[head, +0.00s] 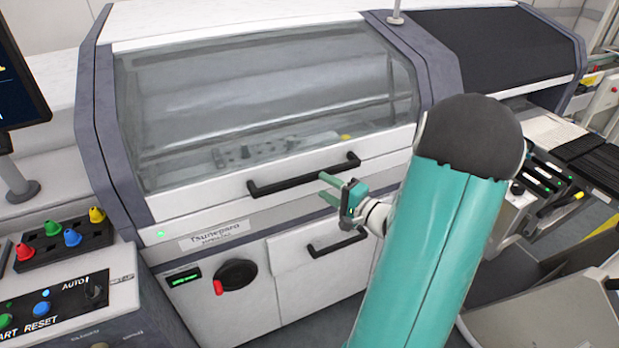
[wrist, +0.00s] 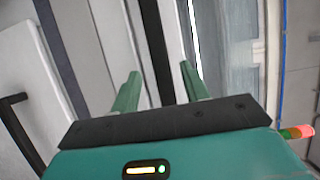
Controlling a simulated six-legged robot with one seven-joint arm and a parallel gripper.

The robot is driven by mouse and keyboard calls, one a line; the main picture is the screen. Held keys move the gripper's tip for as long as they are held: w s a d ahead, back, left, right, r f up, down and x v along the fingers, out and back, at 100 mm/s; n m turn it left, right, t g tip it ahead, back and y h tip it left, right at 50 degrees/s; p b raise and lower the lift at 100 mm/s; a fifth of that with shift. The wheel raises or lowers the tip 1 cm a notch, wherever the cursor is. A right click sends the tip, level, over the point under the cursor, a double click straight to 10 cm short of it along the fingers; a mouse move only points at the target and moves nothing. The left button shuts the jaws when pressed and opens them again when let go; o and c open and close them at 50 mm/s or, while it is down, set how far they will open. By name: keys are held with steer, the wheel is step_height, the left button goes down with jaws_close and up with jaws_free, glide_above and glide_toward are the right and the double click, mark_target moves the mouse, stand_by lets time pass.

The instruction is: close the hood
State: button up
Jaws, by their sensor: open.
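The hood (head: 265,85) is a large tilted glass window in a white frame on the machine. It is down over the machine's front, with its lower white edge against the body below. Its black bar handle (head: 305,174) runs along that lower edge. My gripper (head: 328,188) is open, with green fingers beside the handle's right half. In the wrist view the handle (wrist: 153,45) shows as a dark bar between the two fingers of my gripper (wrist: 158,85), with no clear contact. The hood's glass (wrist: 228,50) is to the right there.
A second black handle (head: 337,246) is on the white drawer front below. A black rotary switch (head: 235,274) with a red tip is left of it. A button panel (head: 65,300) stands at the lower left, and a monitor (head: 18,85) above it. A dark-covered machine (head: 490,45) adjoins at right.

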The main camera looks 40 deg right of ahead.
mark_target(312, 179)
steer(key=w, duration=0.6)
steer(key=shift+w+a, duration=0.2)
steer(key=shift+a, duration=0.15)
steer(key=shift+r, duration=0.1)
jaws_close()
